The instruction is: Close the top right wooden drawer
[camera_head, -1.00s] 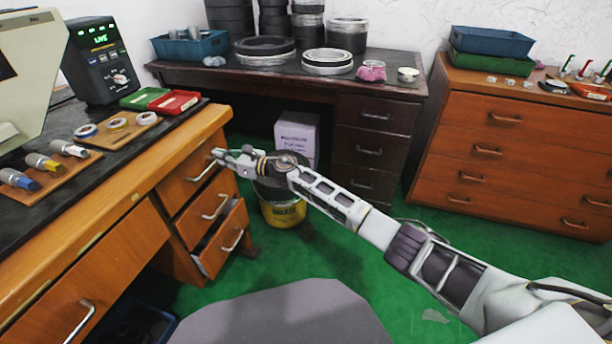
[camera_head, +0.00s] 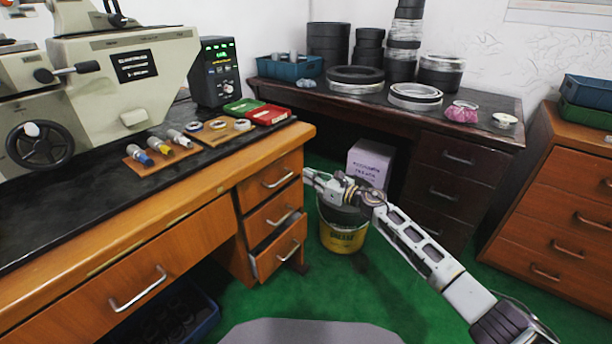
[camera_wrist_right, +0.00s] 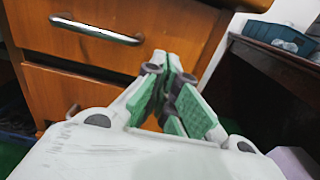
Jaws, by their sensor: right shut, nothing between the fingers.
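The top right wooden drawer (camera_head: 257,189) is at the top of the desk's right-hand stack and has a metal bar handle (camera_head: 279,180). Its front looks about flush with the desk; a small gap cannot be ruled out. My right gripper (camera_head: 307,176) is shut and empty at the right edge of this drawer front. In the right wrist view the shut fingertips (camera_wrist_right: 170,58) are close to the drawer front (camera_wrist_right: 160,23), to the right of its handle (camera_wrist_right: 97,29); contact cannot be told. My left gripper is out of view.
Below are a middle drawer (camera_head: 254,222) and a bottom drawer (camera_head: 265,262) that stands partly out. A yellow bucket (camera_head: 342,237) and a pale box (camera_head: 370,163) are behind my right gripper. A dark desk (camera_head: 500,134) and a brown dresser (camera_head: 565,200) stand to the right.

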